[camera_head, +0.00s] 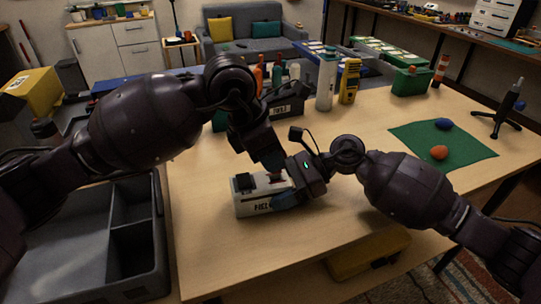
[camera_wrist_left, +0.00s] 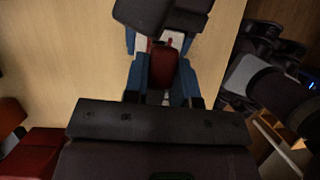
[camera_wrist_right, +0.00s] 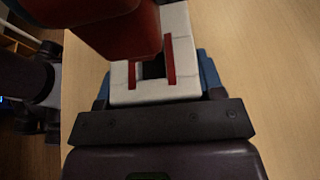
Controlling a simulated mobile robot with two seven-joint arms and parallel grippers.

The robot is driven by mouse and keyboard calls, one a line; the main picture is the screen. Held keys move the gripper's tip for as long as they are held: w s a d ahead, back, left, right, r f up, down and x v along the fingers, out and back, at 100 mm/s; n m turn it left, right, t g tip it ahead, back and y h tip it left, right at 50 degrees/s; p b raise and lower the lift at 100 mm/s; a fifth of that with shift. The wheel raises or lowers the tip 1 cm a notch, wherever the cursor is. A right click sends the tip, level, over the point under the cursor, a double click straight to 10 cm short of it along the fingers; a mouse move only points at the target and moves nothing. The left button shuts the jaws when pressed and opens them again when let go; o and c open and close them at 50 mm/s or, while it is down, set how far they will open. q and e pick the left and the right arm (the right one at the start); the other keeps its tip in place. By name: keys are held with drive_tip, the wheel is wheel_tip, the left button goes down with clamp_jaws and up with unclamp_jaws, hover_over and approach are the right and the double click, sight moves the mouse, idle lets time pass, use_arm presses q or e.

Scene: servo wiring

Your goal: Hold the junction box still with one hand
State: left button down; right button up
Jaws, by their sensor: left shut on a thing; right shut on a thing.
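The junction box (camera_head: 250,206) is white with a dark printed label. It lies near the table's front edge in the head view, and part of its top, with a dark slot and two red strips, shows in the right wrist view (camera_wrist_right: 182,35). My right gripper (camera_head: 284,194) is shut on the box's right end, with blue fingers on both sides. My left gripper (camera_head: 273,172) comes from above and is shut on a small dark red piece (camera_wrist_left: 162,68) over the box. Whether that piece touches the slot is hidden.
A grey divided tray (camera_head: 135,240) stands left of the table. A green mat (camera_head: 470,147) with a blue and an orange item lies at the right. Bottles, a yellow device (camera_head: 349,82) and boxes stand behind. The tabletop right of the box is mostly clear.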

use_arm(q)
drive_tip(key=shift+r, duration=0.35)
drive_tip(key=shift+r, duration=1.8)
use_arm(e)
drive_tip(key=o, duration=1.1)
drive_tip(key=shift+o, duration=0.2)
drive_tip(key=shift+d, duration=0.1)
